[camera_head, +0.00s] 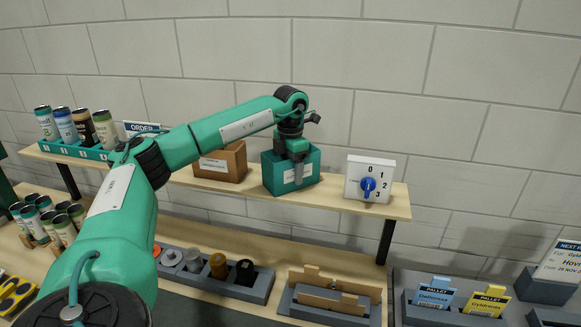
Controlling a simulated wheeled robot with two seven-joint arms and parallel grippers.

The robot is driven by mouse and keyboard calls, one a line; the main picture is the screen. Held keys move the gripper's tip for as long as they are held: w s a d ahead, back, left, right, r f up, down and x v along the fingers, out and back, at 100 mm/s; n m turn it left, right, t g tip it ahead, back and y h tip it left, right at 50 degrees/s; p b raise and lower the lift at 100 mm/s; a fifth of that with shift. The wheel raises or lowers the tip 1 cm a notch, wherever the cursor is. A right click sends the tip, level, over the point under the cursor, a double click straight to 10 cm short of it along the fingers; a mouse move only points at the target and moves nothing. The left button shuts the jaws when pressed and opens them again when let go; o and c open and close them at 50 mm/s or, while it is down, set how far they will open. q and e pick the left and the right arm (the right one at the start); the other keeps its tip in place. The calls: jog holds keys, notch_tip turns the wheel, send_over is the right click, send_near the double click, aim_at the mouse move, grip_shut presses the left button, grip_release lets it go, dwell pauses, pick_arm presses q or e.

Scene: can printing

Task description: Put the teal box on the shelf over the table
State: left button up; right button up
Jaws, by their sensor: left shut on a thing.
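The teal box (308,180) is at the shelf (335,203) over the table, between a brown box and a white dial box. My left gripper (297,172) comes down from above and is shut on the teal box. The box looks upright, with its base at the shelf board. I cannot tell whether its base touches the board. My right gripper is not in view.
A brown box (221,162) stands left of the teal box, and a white dial box (369,179) stands right. Several cans stand in a teal tray (88,152) at the shelf's left. Below, the table holds a grey rack (262,288) and pallet cards (435,293).

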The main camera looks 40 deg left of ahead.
pick_arm(q)
jog(key=o, duration=0.5)
jog(key=shift+d, duration=0.1)
jog(key=o, duration=0.5)
